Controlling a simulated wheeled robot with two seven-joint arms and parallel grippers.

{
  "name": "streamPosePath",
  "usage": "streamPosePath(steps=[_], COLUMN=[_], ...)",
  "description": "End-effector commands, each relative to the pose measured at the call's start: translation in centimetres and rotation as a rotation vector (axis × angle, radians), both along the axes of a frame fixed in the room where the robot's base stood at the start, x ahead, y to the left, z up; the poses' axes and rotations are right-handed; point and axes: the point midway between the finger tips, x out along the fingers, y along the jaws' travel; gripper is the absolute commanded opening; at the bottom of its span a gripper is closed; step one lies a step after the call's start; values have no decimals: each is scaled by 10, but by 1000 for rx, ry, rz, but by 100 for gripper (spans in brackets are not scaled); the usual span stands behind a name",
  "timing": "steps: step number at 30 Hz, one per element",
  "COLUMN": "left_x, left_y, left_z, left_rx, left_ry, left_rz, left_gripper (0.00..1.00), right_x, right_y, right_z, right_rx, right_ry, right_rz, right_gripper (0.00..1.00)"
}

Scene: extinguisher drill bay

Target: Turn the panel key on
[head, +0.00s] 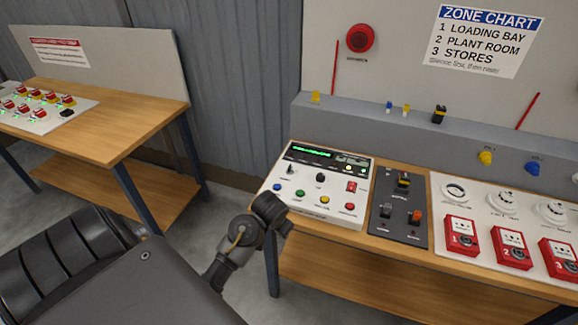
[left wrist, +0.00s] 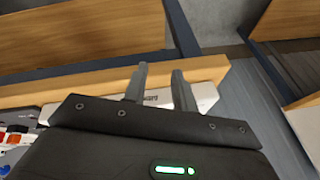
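The white control panel (head: 310,208) lies on the right-hand wooden table, with a green-lit display, coloured buttons and a red switch. On it are a small key-like switch (head: 290,170) at the upper left and a black knob (head: 320,178) near the middle. They are too small for me to tell how either is turned. My left arm reaches to the panel's near left corner in the head view; its fingertips cannot be made out there. In the left wrist view my left gripper (left wrist: 159,69) has two fingers apart with nothing between them, near the table edge. My right gripper is out of view.
A dark switch plate (head: 398,235) and red call points (head: 461,234) lie right of the panel. A grey ledge (head: 375,115) with small yellow and blue items runs behind. Another table (head: 110,120) stands at left, with open floor between.

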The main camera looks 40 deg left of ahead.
Motion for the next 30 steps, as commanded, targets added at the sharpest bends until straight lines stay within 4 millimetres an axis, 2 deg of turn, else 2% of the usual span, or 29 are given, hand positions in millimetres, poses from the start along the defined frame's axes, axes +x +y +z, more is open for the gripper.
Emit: streamPosePath(steps=[1,6,9,12,16,21,26,30], left_x=[25,106,142,165,181,186,189,195], left_y=[16,73,95,108,116,118,118,122], left_z=[10,54,82,104,121,127,120,101], left_rx=[0,-48,-101,-149,-187,-201,-199,-197], left_ry=[-13,-46,-63,-76,-87,-90,-87,-83], left_rz=[33,158,210,240,257,262,261,261], left_gripper=[27,27,27,27,27,27,27,27], right_x=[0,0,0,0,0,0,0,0], right_y=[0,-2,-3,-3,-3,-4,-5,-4], right_z=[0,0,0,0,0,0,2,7], right_rx=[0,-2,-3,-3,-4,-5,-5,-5], right_ry=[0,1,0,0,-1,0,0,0], right_rz=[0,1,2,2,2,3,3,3], right_gripper=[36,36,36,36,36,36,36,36])
